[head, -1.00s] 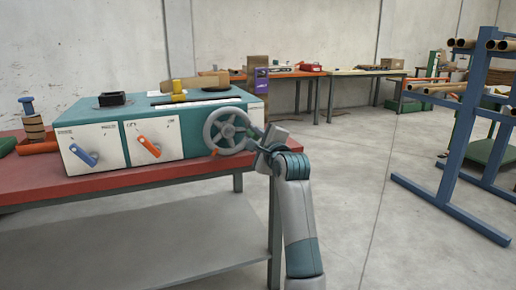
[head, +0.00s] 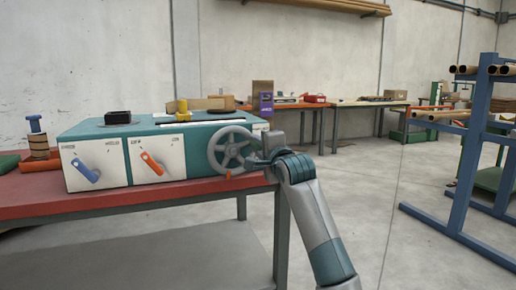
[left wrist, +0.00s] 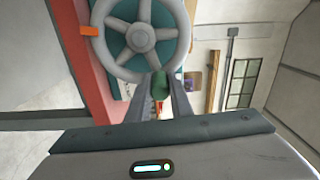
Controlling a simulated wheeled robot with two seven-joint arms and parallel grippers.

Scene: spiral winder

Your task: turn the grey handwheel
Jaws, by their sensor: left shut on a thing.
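The grey handwheel (head: 232,151) is on the right end of the front of the teal and white machine (head: 100,128). It has a round rim, spokes and a central hub, and fills the top of the left wrist view (left wrist: 141,38). My left gripper (head: 263,160) is at the right side of the rim, coming from the right. In the left wrist view its fingers (left wrist: 161,92) are shut on the green handle (left wrist: 161,84) at the wheel's rim. The fingers partly hide this handle. My right gripper is not in view.
A small orange marker (head: 228,173) sits at the wheel's lower edge. The machine stands on a red-topped table (head: 150,196). It also carries a blue lever (head: 86,171) and an orange lever (head: 152,163). A blue rack (head: 466,150) stands at the right, with open floor between.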

